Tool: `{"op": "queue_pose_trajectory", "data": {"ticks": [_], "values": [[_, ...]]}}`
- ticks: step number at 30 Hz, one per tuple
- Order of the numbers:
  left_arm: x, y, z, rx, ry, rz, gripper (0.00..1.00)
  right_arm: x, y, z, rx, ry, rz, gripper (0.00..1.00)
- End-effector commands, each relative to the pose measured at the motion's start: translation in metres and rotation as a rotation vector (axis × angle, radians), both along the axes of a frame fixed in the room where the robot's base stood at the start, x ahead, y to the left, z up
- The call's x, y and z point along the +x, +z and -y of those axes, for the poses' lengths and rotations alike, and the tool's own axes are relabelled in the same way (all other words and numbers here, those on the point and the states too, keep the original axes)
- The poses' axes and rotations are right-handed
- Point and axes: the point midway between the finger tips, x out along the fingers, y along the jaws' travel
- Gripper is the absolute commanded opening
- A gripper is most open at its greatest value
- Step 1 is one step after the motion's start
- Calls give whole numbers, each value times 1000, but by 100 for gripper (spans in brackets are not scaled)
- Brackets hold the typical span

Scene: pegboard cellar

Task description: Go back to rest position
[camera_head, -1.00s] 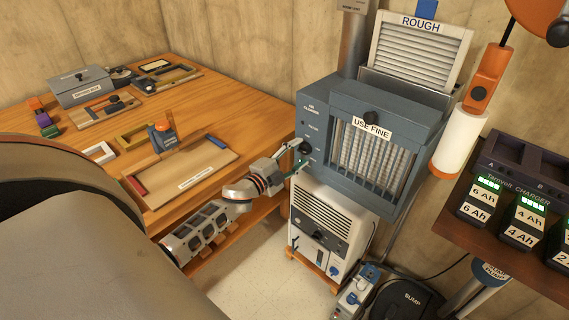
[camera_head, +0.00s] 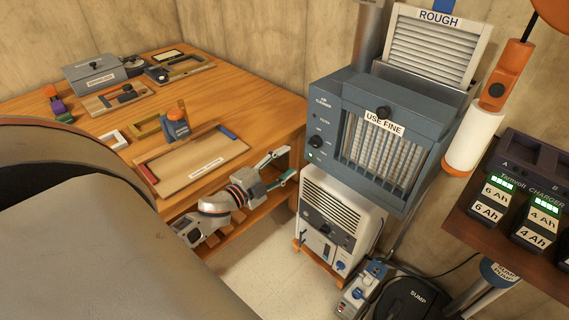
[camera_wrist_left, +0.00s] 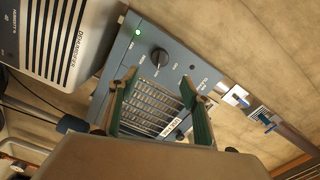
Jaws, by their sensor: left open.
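My left gripper (camera_head: 283,167) is open and empty in the head view, just in front of the workbench's right end and left of the blue-grey air cleaner (camera_head: 328,92). It is apart from the cleaner. In the left wrist view its two green-padded fingers (camera_wrist_left: 160,104) are spread, with the cleaner's grille (camera_wrist_left: 150,100) behind them. The cleaner's black knob (camera_wrist_left: 160,57) and a lit green light show there, clear of the fingers. The cleaner carries a "USE FINE" label (camera_head: 384,122). My right gripper is not in view.
The wooden workbench (camera_head: 262,100) holds a tray (camera_head: 190,165), a grey box (camera_head: 93,75) and small tools. A white dehumidifier-like unit (camera_head: 335,215) stands below the cleaner. A charger shelf (camera_head: 520,262) is at the right. Pale floor (camera_head: 265,270) shows between bench and unit.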

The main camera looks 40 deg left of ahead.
Motion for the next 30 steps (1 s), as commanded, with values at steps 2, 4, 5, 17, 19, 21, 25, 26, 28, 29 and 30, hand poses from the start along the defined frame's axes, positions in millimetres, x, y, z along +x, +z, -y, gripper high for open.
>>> {"op": "queue_pose_trajectory", "data": {"ticks": [2,4,5,17,19,21,25,26,28,29,30], "values": [[0,0,0,0,0,0,48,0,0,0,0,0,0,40],[0,0,0,0,0,0,48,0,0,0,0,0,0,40],[0,0,0,0,0,0,48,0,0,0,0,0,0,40],[-47,-47,53,-259,41,-144,48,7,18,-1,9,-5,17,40],[-75,-72,82,-390,67,-233,48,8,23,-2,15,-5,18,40],[-105,-95,112,-519,96,-329,48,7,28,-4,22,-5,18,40],[-159,-127,166,-718,140,-496,48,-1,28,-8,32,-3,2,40],[-170,-132,177,-756,149,-530,48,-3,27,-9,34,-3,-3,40],[-193,-141,199,-830,165,-599,48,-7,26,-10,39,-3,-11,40],[-201,-144,208,-856,170,-623,48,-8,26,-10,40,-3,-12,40],[-210,-147,217,-885,176,-652,48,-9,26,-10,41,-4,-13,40]]}}
